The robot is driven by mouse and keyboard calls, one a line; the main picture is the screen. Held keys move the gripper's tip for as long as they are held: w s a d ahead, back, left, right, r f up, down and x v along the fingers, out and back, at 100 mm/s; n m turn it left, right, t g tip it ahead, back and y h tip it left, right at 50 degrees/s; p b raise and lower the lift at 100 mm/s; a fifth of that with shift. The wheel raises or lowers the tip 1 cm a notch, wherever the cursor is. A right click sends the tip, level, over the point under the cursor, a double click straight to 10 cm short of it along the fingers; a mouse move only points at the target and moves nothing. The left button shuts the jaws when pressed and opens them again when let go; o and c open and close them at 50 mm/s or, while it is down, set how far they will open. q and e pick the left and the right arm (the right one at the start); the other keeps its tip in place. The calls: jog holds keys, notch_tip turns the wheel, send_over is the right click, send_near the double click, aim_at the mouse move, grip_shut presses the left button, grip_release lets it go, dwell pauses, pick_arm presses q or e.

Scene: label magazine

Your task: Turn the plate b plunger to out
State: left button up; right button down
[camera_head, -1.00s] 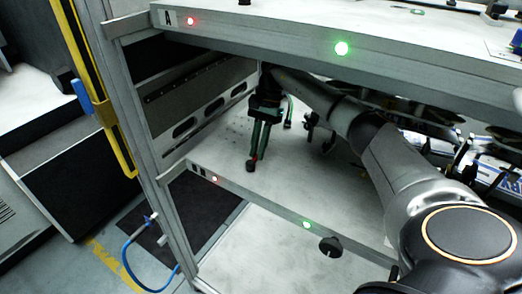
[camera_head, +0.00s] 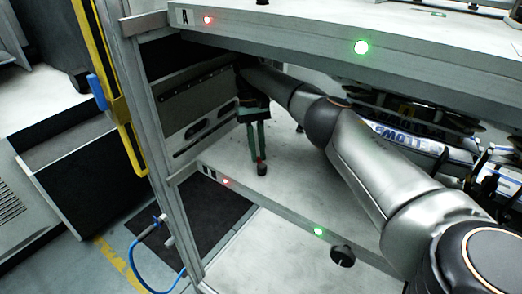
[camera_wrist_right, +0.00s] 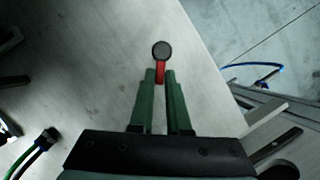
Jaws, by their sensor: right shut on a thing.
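The plate b plunger, with a black round knob and a red stem, stands near the front left corner of the lower plate. Its knob (camera_head: 261,169) shows in the head view, and the knob also shows in the right wrist view (camera_wrist_right: 161,50). My right gripper (camera_head: 257,150) reaches in from the right under the upper plate and points down. In the right wrist view its green fingers (camera_wrist_right: 161,78) are shut on the red stem just below the knob. The lower plate (camera_head: 300,190) has a red lamp and a green lamp on its front edge. My left gripper is out of view.
The upper plate (camera_head: 300,38), marked A, hangs close above my right arm. A metal post (camera_head: 145,130) stands left of the plates. A black knob (camera_head: 342,256) sits at the lower plate's front edge. Magazines (camera_head: 410,135) stand at the back right.

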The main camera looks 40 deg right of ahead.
jog(key=shift+a+n+h, duration=0.25)
jog(key=shift+n+h, duration=0.15)
jog(key=shift+n, duration=0.4)
jog(key=shift+w, duration=0.1)
